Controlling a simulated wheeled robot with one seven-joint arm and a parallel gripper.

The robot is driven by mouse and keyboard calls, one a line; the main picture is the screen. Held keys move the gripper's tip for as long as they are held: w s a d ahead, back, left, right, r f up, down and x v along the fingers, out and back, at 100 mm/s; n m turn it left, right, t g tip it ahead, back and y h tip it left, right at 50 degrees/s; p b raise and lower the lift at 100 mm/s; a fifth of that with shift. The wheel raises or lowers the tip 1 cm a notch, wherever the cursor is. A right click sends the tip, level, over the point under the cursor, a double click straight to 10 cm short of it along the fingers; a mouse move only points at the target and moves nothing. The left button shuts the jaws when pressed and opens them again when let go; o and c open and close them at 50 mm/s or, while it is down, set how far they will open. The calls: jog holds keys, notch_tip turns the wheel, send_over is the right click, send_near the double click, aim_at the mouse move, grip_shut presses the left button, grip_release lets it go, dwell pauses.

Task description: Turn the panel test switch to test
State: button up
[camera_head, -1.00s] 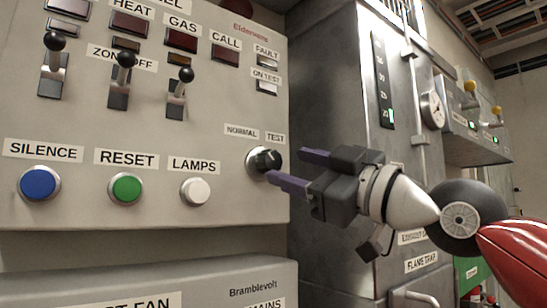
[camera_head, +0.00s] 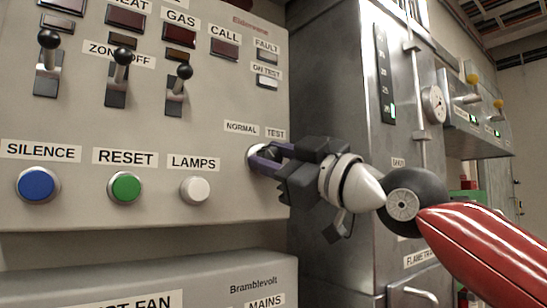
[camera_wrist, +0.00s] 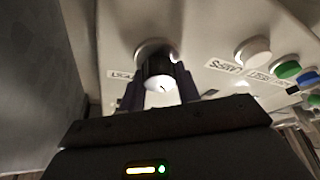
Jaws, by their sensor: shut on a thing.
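The panel test switch is a round black knob (camera_wrist: 160,72) on a light collar. In the wrist view it sits between my two fingers. My gripper (camera_head: 263,160) is shut on it, one purple finger on each side. In the head view the fingers and gripper body hide most of the knob, so its pointer cannot be read there. The NORMAL label (camera_head: 241,127) is above left of the knob and the TEST label (camera_head: 275,133) above right. A pale mark shows on the knob's face in the wrist view. The ON TEST window (camera_head: 267,83) looks pale.
Left of the knob are the white LAMPS button (camera_head: 195,190), green RESET button (camera_head: 126,188) and blue SILENCE button (camera_head: 38,186). Toggle levers (camera_head: 179,88) stick out above them. A metal cabinet (camera_head: 345,100) stands close to the right.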

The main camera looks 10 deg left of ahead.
jog(key=shift+m, duration=0.3)
jog(key=shift+c, duration=0.2)
jog(key=m+t+h, duration=0.1)
jog(key=m+t, duration=0.1)
jog(key=m, duration=0.1)
jog(key=m+t+b, duration=0.1)
jog(key=m, duration=0.3)
jog(key=shift+f+m+t+h, duration=0.1)
jog(key=shift+m+t+h, duration=0.2)
jog(key=shift+t+h, duration=0.1)
jog(key=m+t+h+b, duration=0.1)
jog(key=m, duration=0.1)
jog(key=m+t+h, duration=0.1)
jog(key=m, duration=0.2)
jog(key=m+b, duration=0.1)
jog(key=m, duration=0.1)
jog(key=shift+w+d+m+t+h+b, duration=0.1)
jog(key=shift+m+t+h+b, duration=0.2)
jog(key=shift+t+h, duration=0.1)
jog(key=shift+m+t+h, duration=0.25)
jog(key=shift+m+h, duration=0.4)
jog(key=shift+m, duration=0.7)
jog(key=shift+m+t+h, duration=0.25)
jog(key=shift+m+h, duration=0.4)
jog(key=shift+m, duration=0.7)
jog(key=shift+m+h+p, duration=0.6)
jog(key=shift+m+h, duration=0.1)
jog(key=shift+m, duration=1.2)
jog(key=o, duration=1)
jog(key=shift+c, duration=0.2)
